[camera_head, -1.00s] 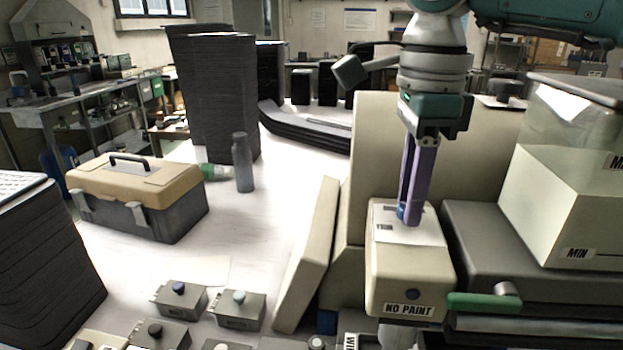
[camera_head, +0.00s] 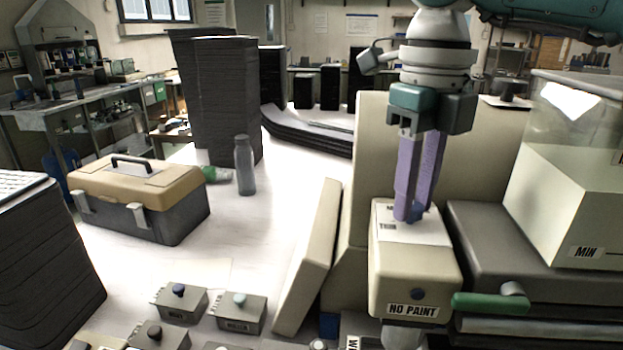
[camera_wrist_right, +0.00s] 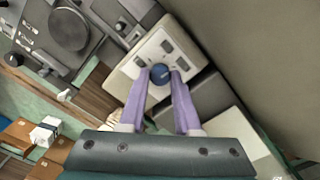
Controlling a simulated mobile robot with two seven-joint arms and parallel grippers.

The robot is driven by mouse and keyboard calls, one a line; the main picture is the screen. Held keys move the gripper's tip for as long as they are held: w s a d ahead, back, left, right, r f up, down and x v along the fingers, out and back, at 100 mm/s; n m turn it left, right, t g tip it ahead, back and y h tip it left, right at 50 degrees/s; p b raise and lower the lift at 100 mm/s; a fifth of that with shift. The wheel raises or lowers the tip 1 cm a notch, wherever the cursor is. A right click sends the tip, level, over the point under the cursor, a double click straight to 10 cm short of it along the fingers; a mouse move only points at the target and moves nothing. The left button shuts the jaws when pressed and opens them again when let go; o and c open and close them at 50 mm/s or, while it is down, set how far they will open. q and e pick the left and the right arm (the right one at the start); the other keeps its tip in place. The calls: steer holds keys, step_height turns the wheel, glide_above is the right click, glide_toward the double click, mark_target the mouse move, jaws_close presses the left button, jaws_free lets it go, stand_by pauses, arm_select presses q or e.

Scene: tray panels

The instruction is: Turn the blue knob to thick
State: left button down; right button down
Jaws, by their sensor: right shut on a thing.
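The blue knob (camera_wrist_right: 160,74) sits on a white label plate with several small dark labels around it. In the head view the knob (camera_head: 416,214) shows only in part, between the fingertips on top of the cream "NO PAINT" box (camera_head: 385,285). A "THIN" label is partly readable at the plate's left; I cannot read a "thick" label. My right gripper (camera_head: 410,213) points straight down with its purple fingers shut on the knob, one on each side. Both fingertips also show at the knob in the right wrist view (camera_wrist_right: 161,79). My left gripper is not in view.
A green-handled lever (camera_head: 490,301) stands right of the box, below a clear-walled container (camera_head: 565,190). A tall cream panel (camera_head: 470,180) rises behind it. Left are a leaning cream panel (camera_head: 308,255), small knob boxes (camera_head: 240,314), a toolbox (camera_head: 140,195) and a bottle (camera_head: 244,165).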

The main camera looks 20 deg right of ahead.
mark_target(414, 206)
steer(key=m, duration=0.5)
stand_by(0.5)
steer(key=c, duration=0.6)
jaws_free()
steer(key=shift+r, duration=0.5)
step_height(414, 206, up, 9)
steer(key=b, duration=0.1)
steer(key=shift+b, duration=0.35)
